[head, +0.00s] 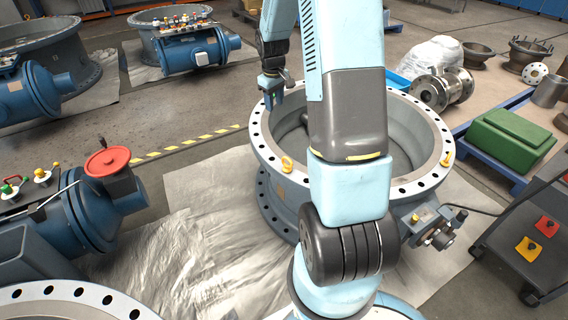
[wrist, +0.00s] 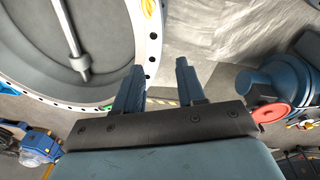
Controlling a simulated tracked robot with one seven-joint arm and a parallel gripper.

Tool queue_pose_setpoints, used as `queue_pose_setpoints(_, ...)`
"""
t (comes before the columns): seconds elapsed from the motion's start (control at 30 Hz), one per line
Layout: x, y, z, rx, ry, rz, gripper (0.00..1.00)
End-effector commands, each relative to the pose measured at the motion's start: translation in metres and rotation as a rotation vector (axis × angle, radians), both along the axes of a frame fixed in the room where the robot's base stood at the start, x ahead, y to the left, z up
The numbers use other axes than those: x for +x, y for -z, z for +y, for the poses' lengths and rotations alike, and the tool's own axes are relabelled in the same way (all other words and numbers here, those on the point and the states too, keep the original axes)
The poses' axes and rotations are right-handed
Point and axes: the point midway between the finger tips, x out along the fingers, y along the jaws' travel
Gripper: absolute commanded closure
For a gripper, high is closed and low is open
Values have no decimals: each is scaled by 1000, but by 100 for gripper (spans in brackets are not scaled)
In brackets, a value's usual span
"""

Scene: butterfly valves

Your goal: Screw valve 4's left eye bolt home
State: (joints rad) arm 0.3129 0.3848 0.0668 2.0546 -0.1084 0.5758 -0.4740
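A large grey butterfly valve body (head: 262,135) stands in the middle of the head view, its bolt-holed flange facing up. A yellow eye bolt (head: 287,163) stands on the near left of the flange; I cannot tell how far it is screwed in. A second yellow eye bolt (head: 448,158) is on the right side. My gripper (head: 271,92) hangs over the far left flange rim, away from the left eye bolt. In the wrist view my gripper (wrist: 158,65) is open with nothing between the fingers. A yellow eye bolt (wrist: 150,8) shows at the top edge there, beyond the fingertips.
A blue valve unit with a red handwheel (head: 107,161) stands at the left. A green box (head: 510,137) on a blue pallet and a dark cart (head: 530,235) stand at the right. My arm hides part of the valve. Crumpled sheeting (head: 190,265) covers the floor.

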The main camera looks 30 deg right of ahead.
Motion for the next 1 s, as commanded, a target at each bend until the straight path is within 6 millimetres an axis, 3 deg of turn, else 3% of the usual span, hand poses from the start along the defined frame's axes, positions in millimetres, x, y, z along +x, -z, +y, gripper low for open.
queue_pose_setpoints(0.03,6,20,-8,5,-7,18,60)
queue_pose_setpoints(0.3,25,118,-40,32,-62,81,60)
queue_pose_setpoints(0.5,29,174,-56,51,-93,110,60)
queue_pose_setpoints(1.0,28,232,-61,60,-108,124,60)
